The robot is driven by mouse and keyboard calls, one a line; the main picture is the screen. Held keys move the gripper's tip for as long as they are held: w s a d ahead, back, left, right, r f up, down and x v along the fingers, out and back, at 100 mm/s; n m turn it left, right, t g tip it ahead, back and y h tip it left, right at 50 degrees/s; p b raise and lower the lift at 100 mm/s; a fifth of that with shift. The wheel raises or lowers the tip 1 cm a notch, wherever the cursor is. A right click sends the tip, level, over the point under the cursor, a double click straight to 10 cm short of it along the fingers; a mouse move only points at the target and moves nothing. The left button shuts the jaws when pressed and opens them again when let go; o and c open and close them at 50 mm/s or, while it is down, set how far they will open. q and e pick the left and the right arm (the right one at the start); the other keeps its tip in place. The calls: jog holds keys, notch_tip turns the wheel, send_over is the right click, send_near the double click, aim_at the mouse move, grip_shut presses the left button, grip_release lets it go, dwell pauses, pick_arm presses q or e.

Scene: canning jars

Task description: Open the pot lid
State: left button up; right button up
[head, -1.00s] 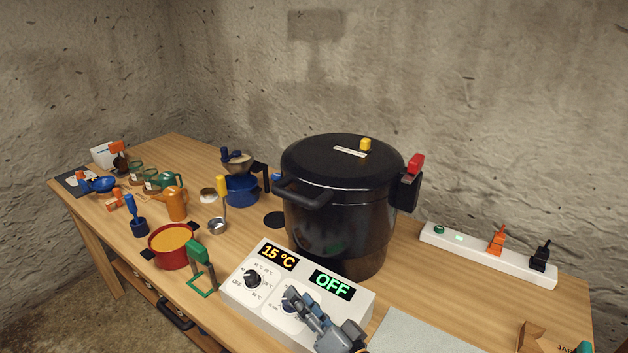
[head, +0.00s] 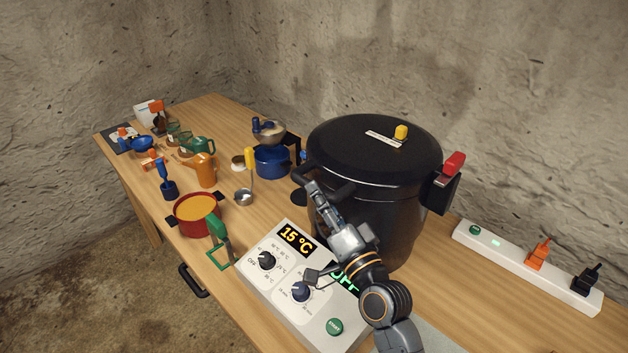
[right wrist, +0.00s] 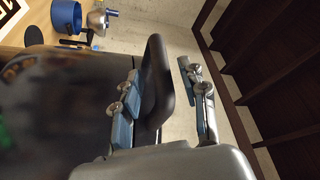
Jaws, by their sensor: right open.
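The large black pot (head: 408,215) stands on the table with its black lid (head: 365,155) shut on top. A yellow knob (head: 401,132) and a white label are on the lid, and a red-tipped latch (head: 453,163) sits at its right side. A black loop handle (head: 338,192) sticks out at the left front of the pot's rim. My right gripper (head: 314,188) is open at this handle. In the right wrist view the handle (right wrist: 155,85) lies between the two open fingers, closer to the left one. My left gripper is out of view.
The control box (head: 290,285), reading 15 °C, lies under my right arm. A red pot (head: 197,216), a green-handled tool (head: 218,232) and a ladle (head: 244,196) stand left. A white power strip (head: 520,262) with plugs lies right of the pot.

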jog(key=x, duration=0.2)
jog(key=shift+w+a+r, duration=0.15)
jog(key=shift+w+a, duration=0.05)
jog(key=shift+w, duration=0.05)
jog(key=shift+w+a, duration=0.2)
jog(key=shift+w, duration=0.25)
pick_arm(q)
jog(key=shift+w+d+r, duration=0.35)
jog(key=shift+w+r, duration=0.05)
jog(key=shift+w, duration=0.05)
pick_arm(e)
grip_shut()
